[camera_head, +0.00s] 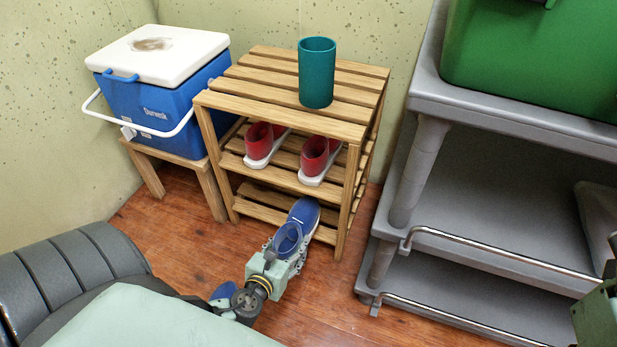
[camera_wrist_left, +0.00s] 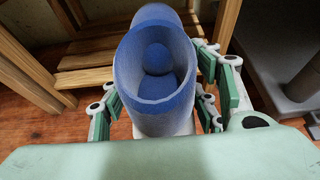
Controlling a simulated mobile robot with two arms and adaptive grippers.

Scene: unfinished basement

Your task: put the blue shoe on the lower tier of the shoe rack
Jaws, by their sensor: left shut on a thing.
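The blue shoe (camera_head: 303,212) with a pale sole is gripped at its heel end by my left gripper (camera_head: 286,249). Its toe points into the front opening of the wooden shoe rack (camera_head: 283,112), at the lower tier (camera_head: 262,213). I cannot tell whether the shoe touches the slats. In the left wrist view the shoe (camera_wrist_left: 155,75) shows its open top, with the green fingers on both sides and slats (camera_wrist_left: 90,62) beyond its toe. A part of my right arm or gripper (camera_head: 597,318) shows at the right edge; its fingers are not visible.
Two red shoes (camera_head: 260,146) (camera_head: 316,160) stand on the upper tier. A teal cup (camera_head: 317,73) stands on top. A blue cooler (camera_head: 163,100) sits on a wooden stool left; a grey cart (camera_head: 487,219) stands right.

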